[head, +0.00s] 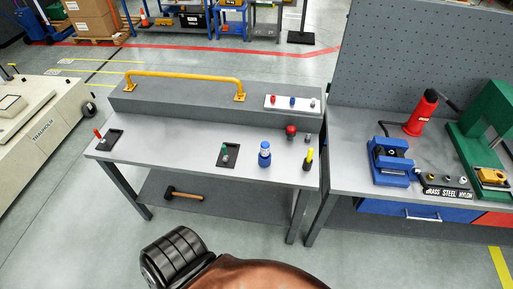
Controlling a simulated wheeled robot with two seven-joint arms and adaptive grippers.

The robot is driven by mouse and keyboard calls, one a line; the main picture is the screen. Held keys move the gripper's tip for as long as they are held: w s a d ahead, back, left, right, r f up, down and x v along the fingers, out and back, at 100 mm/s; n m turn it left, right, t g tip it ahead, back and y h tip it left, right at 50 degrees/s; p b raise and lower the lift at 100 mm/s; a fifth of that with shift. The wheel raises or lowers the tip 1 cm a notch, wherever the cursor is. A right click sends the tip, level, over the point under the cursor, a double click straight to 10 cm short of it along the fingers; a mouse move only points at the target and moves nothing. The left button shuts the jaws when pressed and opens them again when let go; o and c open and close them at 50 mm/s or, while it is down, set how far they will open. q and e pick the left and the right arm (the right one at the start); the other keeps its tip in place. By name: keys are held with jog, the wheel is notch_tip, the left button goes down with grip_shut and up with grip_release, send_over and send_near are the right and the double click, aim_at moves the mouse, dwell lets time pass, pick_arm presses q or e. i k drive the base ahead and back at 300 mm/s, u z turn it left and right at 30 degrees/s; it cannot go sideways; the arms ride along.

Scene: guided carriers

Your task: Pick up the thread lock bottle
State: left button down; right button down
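No label can be read, so I cannot tell for sure which item is the thread lock bottle. A small red-topped item (98,134) is on another black pad (112,139) at the table's left end. Neither of my grippers shows in the head view.
A red-knobbed item (291,131), a small grey piece (307,138) and a yellow-and-black item (309,159) stand right of the blue bottle. Behind is a raised ledge with a yellow rail (185,76) and white strip (271,104). A hammer (183,194) lies on the lower shelf.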

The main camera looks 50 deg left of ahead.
aim_at(265, 145)
jog(key=u, duration=1.45)
